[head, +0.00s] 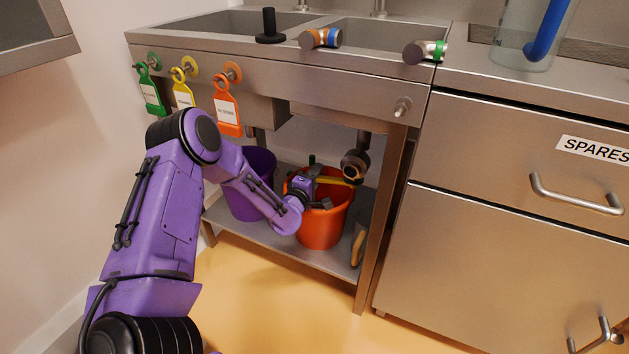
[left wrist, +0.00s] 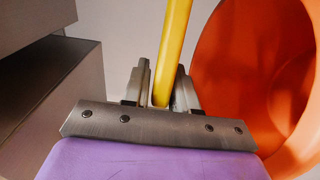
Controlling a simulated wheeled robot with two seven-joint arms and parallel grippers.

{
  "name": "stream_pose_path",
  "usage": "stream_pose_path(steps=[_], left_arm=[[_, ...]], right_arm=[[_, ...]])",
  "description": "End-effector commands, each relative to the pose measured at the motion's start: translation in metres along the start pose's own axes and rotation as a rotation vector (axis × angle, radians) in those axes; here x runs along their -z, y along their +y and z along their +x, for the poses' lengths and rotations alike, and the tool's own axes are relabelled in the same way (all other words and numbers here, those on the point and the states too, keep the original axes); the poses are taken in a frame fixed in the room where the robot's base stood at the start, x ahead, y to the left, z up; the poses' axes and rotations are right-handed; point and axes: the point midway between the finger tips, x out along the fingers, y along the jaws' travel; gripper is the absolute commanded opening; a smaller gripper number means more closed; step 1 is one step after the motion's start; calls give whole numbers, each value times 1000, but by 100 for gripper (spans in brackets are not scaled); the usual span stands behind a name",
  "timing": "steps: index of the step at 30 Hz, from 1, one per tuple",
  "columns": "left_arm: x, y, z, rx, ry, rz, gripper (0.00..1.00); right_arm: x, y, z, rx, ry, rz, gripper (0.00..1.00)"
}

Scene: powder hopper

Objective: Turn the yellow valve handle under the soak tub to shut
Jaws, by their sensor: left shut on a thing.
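The yellow valve handle (head: 330,180) is a thin bar under the sink unit, reaching left from a dark valve body (head: 355,163) on the drain pipe. My left gripper (head: 316,179) reaches under the tub and is shut on the handle, above an orange bucket. In the left wrist view the yellow handle (left wrist: 173,50) runs up and away between the two fingers of my left gripper (left wrist: 160,88). The soak tub (head: 385,48) is a steel basin set in the counter above.
The orange bucket (head: 322,228) and a purple bucket (head: 250,195) stand on the lower shelf (head: 285,248). Green, yellow and orange tags (head: 227,108) hang on the tub front. A table leg (head: 380,215) stands right of the orange bucket. Drawers (head: 490,150) lie further right.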

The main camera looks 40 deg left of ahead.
Motion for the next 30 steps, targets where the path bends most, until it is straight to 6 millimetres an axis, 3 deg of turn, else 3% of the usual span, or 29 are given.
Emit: stream_pose_path(steps=[9,18,26,27,28,30], left_arm=[[-2,1,3,-2,-6,0,5],[-3,0,26,-2,-7,1,5],[-3,1,28,0,-6,0,5],[-3,1,28,0,-6,0,40],[-3,1,27,0,-6,0,47],[-2,1,27,0,-5,0,47]], right_arm=[[-1,0,1,0,0,0,47],[-5,-1,12,0,0,0,47],[-5,-1,12,0,0,0,47],[-5,-1,12,0,0,0,47],[-5,-1,12,0,0,0,47],[-5,-1,12,0,0,0,47]])
